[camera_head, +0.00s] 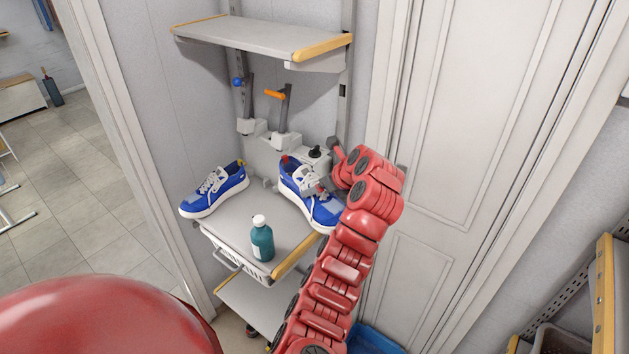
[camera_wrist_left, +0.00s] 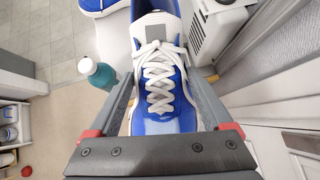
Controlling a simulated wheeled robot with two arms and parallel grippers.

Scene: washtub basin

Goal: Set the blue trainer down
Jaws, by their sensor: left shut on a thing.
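A blue trainer (camera_head: 304,181) with white laces and a white sole is at the right end of the middle shelf (camera_head: 237,213). My left gripper (camera_head: 328,182) is shut on this trainer, with a finger on each side of its upper. The held trainer also shows in the left wrist view (camera_wrist_left: 158,33), toe towards the gripper's base. I cannot tell whether its sole touches the shelf. A second blue trainer (camera_head: 222,193) stands upright at the shelf's left end. My right gripper is not in view.
A teal bottle with a white cap (camera_head: 262,240) stands near the shelf's front edge, between the trainers. An upper shelf (camera_head: 260,37) hangs above. Blue and orange-handled fittings (camera_head: 276,94) are on the wall behind. A white basket (camera_head: 232,255) is below the shelf.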

